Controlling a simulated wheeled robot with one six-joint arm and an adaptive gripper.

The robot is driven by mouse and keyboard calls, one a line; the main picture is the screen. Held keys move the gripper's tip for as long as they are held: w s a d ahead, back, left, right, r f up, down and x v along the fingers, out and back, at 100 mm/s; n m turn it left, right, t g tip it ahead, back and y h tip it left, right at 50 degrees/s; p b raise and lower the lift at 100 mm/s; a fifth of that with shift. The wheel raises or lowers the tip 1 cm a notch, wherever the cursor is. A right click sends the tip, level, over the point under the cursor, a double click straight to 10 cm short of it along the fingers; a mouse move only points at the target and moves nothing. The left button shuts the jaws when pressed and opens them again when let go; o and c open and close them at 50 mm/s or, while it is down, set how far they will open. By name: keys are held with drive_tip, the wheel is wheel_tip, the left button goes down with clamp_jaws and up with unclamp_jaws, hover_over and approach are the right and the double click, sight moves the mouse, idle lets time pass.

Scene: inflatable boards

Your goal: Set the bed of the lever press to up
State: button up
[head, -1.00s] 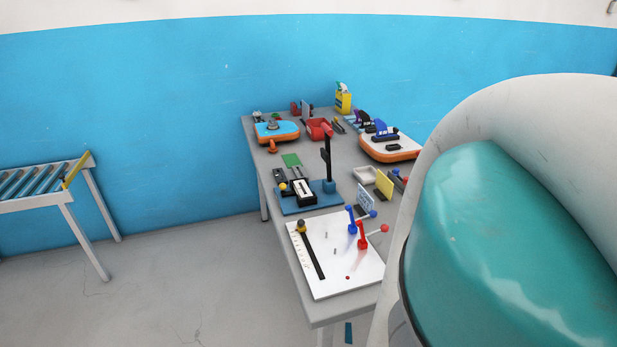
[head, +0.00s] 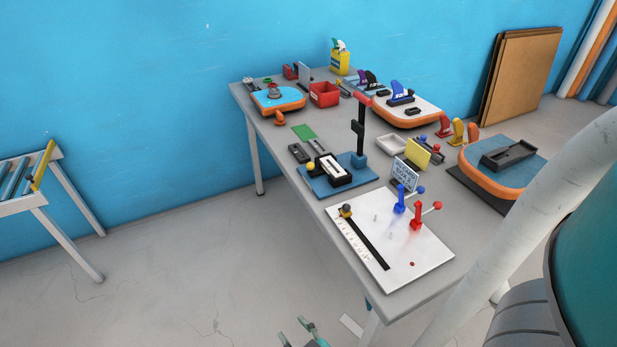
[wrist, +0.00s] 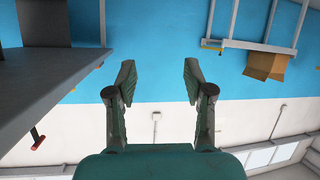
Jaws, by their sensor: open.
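The lever press stands on the table in the head view, with a blue base (head: 318,186), a dark upright post (head: 360,132) and a red-tipped lever (head: 364,99). Its bed (head: 333,168) appears to be the black-framed white plate on the base, with a yellow knob (head: 311,166) beside it. I cannot tell the bed's height setting. My gripper (head: 302,333) shows at the bottom edge of the head view, in front of the table and well apart from the press. In the wrist view my gripper (wrist: 158,82) is open and empty.
The grey table (head: 285,135) also carries a white board (head: 365,240) with blue and red levers nearest me, a sign (head: 405,174), a red bin (head: 323,95) and orange-edged boards. A roller stand (head: 30,182) is at left. The floor (head: 190,270) between is clear.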

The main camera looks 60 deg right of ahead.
drive_tip(key=w+d+m+g+h, duration=0.1)
drive_tip(key=w+d+m+h, duration=0.15)
drive_tip(key=w+d, duration=0.45)
drive_tip(key=m+g+h, duration=0.8)
drive_tip(key=m+h, duration=0.2)
approach(309, 167)
drive_tip(key=x, duration=0.9)
drive_tip(key=shift+d, duration=0.1)
clamp_jaws()
